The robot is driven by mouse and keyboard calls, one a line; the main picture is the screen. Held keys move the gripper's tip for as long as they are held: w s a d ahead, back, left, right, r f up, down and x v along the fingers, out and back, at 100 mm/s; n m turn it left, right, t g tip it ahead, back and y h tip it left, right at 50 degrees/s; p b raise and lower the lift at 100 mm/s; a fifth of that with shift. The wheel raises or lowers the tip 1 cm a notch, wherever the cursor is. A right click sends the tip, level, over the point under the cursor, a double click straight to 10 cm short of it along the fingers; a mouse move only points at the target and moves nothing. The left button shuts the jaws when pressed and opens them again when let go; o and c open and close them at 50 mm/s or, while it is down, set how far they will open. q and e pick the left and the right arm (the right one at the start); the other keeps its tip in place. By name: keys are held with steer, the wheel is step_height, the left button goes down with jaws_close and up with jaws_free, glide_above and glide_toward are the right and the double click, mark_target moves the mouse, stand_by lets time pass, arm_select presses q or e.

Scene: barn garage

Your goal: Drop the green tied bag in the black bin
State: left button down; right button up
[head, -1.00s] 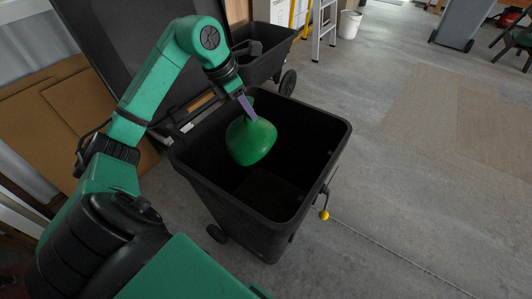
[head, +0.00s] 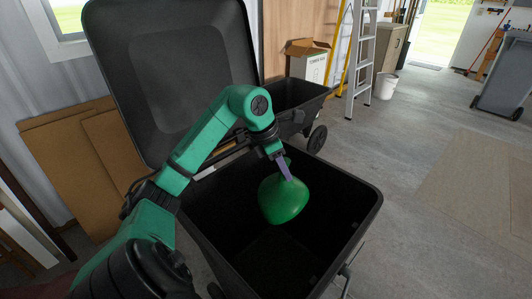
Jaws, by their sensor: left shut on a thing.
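The green tied bag (head: 283,201) hangs from my left gripper (head: 285,172), which is shut on its top. The bag is over the open mouth of the black bin (head: 362,212), surrounded by its rim and apart from the walls as far as I can see. The bin's lid (head: 170,75) is swung open and stands upright behind it. The bin's floor is dark and hard to make out. My right gripper is not in view.
A black cart (head: 300,95) with wheels stands behind the bin. Farther back are a ladder (head: 362,50), a white bucket (head: 387,86) and an open cardboard box (head: 305,62). Brown panels (head: 75,160) lean at the left wall.

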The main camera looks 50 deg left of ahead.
arm_select(q)
steer(key=c, duration=0.6)
jaws_free()
steer(key=shift+o, duration=0.2)
steer(key=p+v, duration=0.1)
steer(key=v, duration=1.3)
steer(key=shift+s+r, duration=0.2)
steer(key=shift+s, duration=0.05)
steer(key=shift+p, duration=0.3)
